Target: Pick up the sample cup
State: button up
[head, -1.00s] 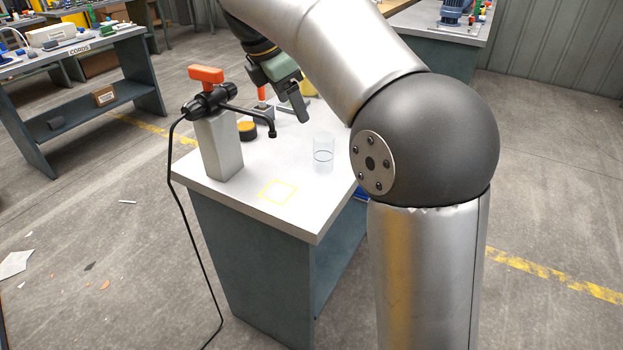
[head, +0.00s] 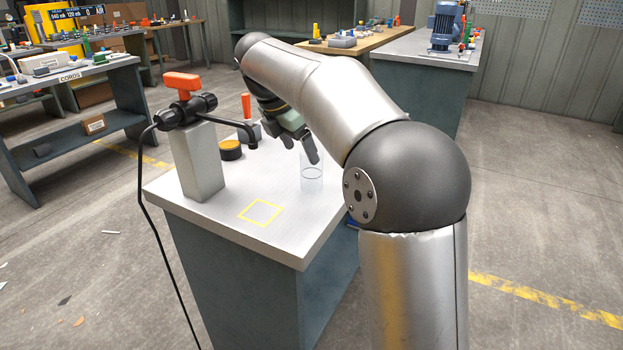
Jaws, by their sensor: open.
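The sample cup (head: 312,178) is a clear, see-through cylinder with a dark ring line partway up. It stands upright on the light worktop (head: 283,230), near its right side. My gripper (head: 303,152) is open, with its dark fingers pointing down at the cup's upper part. One finger overlaps the cup's rim in the picture. I cannot tell whether the fingers are around the cup, above it or behind it, or whether they touch it. The second finger is mostly hidden.
Left of the cup stands a grey post (head: 197,165) with a valve with an orange handle (head: 183,82) and a black spout (head: 240,128). A black and orange round piece (head: 231,150) sits behind. A yellow square outline (head: 261,213) marks bare worktop in front.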

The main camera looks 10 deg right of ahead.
aim_at(312, 170)
jog(key=b+x, duration=0.2)
jog(key=x, duration=0.1)
jog(key=b+x, duration=0.1)
jog(key=x, duration=0.1)
jog(key=shift+s+d, duration=0.25)
jog(key=shift+d, duration=0.05)
jog(key=shift+r, duration=0.1)
jog(key=c, duration=1.1)
jog(key=shift+o, duration=0.2)
